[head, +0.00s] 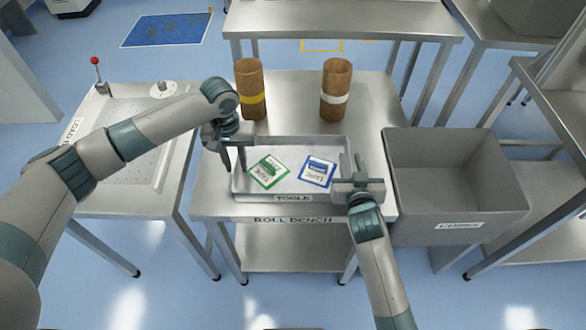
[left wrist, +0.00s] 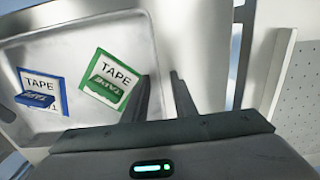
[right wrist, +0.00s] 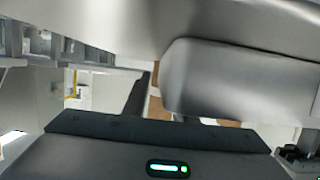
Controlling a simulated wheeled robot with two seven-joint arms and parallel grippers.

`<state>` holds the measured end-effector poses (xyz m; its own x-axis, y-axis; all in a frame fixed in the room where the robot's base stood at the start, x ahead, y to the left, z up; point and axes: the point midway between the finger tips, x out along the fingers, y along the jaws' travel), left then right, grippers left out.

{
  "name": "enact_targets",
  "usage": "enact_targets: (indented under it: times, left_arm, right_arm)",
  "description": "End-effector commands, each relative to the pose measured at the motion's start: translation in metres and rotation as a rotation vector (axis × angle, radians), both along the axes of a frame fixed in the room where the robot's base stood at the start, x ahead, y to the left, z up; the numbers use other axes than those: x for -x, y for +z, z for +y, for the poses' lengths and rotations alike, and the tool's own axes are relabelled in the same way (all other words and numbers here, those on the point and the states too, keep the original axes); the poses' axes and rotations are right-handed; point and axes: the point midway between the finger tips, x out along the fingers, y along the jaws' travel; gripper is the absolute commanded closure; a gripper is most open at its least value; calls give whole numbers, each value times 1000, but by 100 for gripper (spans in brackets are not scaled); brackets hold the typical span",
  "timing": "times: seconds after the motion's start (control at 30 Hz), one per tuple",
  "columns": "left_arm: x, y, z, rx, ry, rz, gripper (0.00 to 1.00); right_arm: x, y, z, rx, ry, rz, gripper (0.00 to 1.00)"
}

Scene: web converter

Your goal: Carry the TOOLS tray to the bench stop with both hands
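The grey TOOLS tray (head: 294,198) sits on the ROLL BENCH top. It holds a green-edged TAPE card (head: 268,172) and a blue-edged TAPE card (head: 318,172), each with a small block on it; both show in the left wrist view (left wrist: 112,82) (left wrist: 41,92). My left gripper (head: 234,162) points down at the tray's left wall, its fingers apart, one inside and one outside. My right gripper (head: 352,166) is at the tray's right wall with fingers apart. In the right wrist view, a grey surface hides much of its fingers; contact there is unclear.
Two brown cores, one with a yellow band (head: 252,98) and one with a white band (head: 335,97), stand behind the tray on the bench (head: 295,95). A deep grey bin (head: 450,205) is close on the right. A side table (head: 125,195) with a red-knobbed lever is left.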

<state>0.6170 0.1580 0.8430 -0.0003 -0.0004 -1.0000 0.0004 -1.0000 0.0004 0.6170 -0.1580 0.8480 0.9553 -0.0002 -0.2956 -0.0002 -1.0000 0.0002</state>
Motion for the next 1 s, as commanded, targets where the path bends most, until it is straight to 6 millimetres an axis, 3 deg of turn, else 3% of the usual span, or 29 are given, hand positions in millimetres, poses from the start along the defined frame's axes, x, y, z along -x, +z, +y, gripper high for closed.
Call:
enact_targets:
  times: [0.17,0.3,1.0]
  left_arm:
    - [0,0,0,0,0,0,75]
    - [0,0,0,0,0,0,100]
    - [0,1,0,0,0,0,100]
  right_arm:
    - [0,0,0,0,0,0,75]
    - [0,0,0,0,0,0,100]
    - [1,0,0,0,0,0,100]
